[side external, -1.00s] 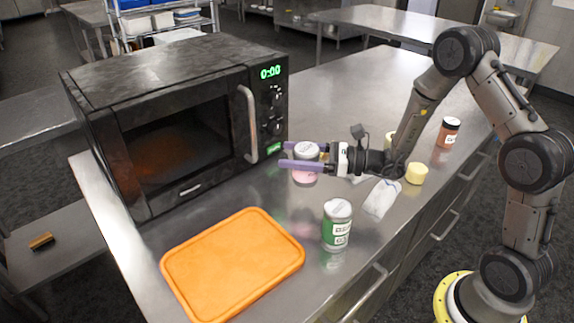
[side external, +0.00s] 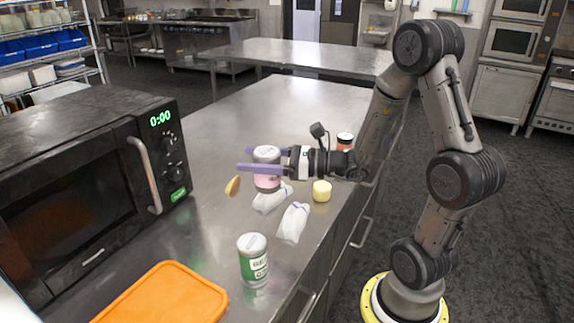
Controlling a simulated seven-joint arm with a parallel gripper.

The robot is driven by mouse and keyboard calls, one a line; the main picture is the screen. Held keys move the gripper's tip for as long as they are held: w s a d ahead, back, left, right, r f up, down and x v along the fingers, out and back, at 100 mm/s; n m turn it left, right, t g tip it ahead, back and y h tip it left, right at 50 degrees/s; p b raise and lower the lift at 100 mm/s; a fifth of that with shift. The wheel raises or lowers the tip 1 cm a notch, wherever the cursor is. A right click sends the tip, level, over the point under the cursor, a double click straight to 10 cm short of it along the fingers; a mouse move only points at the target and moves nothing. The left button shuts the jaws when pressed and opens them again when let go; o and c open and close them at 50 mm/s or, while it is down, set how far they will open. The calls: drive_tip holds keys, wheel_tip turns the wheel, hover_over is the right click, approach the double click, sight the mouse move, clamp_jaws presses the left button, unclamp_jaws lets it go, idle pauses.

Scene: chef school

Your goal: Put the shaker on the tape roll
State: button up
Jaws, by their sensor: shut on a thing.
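My gripper (side external: 250,160), with purple fingers, is shut on a shaker (side external: 267,180) with a pink lower part and a grey lid. The shaker is upright between the fingers; I cannot tell whether its base touches the steel counter. I cannot make out a tape roll for certain. A short pale yellow round piece (side external: 321,191) stands on the counter right of the shaker, below my wrist. A thin tan oval thing (side external: 232,186) is just left of the shaker.
A green-labelled shaker (side external: 252,262) stands at the front, near an orange board (side external: 165,300). Two white crumpled packets (side external: 271,199) (side external: 293,222) lie near my gripper. A dark-lidded jar (side external: 345,140) is behind my wrist. A black microwave (side external: 80,190) fills the left. The far counter is clear.

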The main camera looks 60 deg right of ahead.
drive_tip(key=s+d+r+m+h, duration=0.25)
drive_tip(key=d+h, duration=0.25)
drive_tip(key=d, duration=0.4)
drive_tip(key=s+d+r+m+h, duration=0.1)
drive_tip(key=s+d+m+h, duration=0.3)
drive_tip(key=d, duration=0.6)
drive_tip(key=shift+t+h, duration=0.4)
drive_tip(key=shift+w+d+f, duration=1.4)
drive_tip(key=shift+w+f, duration=0.7)
drive_tip(key=shift+f, duration=0.05)
drive_tip(key=shift+w+d+f, duration=1.35)
drive_tip(key=shift+w+f, duration=0.7)
drive_tip(key=shift+f, duration=0.1)
drive_tip(key=shift+w+d+f, duration=1.4)
drive_tip(key=shift+w+f, duration=0.7)
drive_tip(key=shift+f, duration=0.05)
drive_tip(key=shift+f, duration=0.15)
drive_tip(key=o, duration=1.5)
